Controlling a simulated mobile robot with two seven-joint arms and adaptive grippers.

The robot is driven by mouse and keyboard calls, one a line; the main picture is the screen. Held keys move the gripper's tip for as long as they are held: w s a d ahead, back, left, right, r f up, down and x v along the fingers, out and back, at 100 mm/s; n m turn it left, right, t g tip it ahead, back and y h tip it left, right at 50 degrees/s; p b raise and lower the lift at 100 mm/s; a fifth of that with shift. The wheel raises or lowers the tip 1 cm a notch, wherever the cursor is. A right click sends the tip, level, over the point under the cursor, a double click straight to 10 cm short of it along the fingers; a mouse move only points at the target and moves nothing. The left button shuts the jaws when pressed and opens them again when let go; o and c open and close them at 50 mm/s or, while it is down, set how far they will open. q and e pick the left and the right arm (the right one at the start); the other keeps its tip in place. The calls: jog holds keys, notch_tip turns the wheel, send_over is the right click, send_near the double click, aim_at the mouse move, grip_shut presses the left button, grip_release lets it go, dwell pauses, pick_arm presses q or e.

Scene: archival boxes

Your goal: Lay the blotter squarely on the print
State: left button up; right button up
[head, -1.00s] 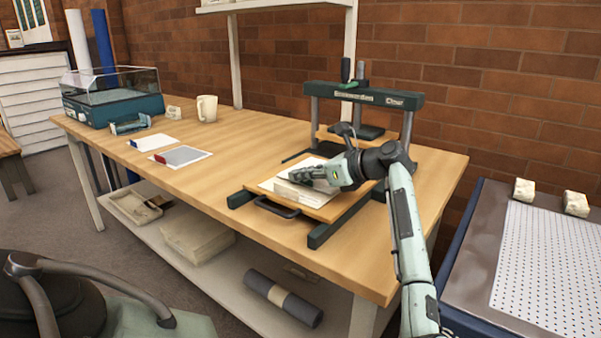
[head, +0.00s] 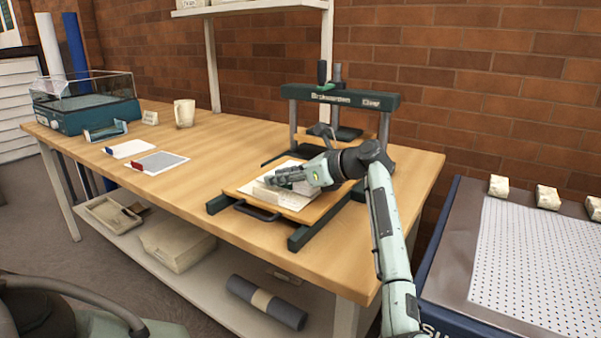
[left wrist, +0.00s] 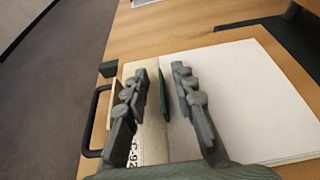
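My left gripper (head: 285,178) is over the wooden board (head: 318,205) of the press. In the left wrist view its two fingers (left wrist: 160,85) are spread, one on each side of a thin green tab (left wrist: 163,95), with gaps beside it. The tab stands at the edge of a pale block (left wrist: 150,145) marked "C-92". In the head view the block (head: 283,197) lies near the board's front. A large white sheet (left wrist: 250,95) lies flat beside it on the board. I cannot tell whether this sheet is the blotter or the print. My right gripper is out of view.
The press frame (head: 340,96) stands behind the board, with dark rails on the table (head: 200,165). Two small sheets, one white (head: 130,149) and one grey (head: 160,162), lie to the left. A mug (head: 184,113) and a glass-topped case (head: 85,105) stand farther back.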

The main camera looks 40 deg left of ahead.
pick_arm(q)
jog(key=b+v, duration=0.1)
jog(key=v, duration=1)
jog(key=shift+d+r+b, duration=0.1)
jog(key=shift+d+b, duration=0.2)
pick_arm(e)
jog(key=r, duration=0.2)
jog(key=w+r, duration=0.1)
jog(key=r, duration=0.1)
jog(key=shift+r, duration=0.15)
pick_arm(q)
jog(key=shift+a, duration=0.1)
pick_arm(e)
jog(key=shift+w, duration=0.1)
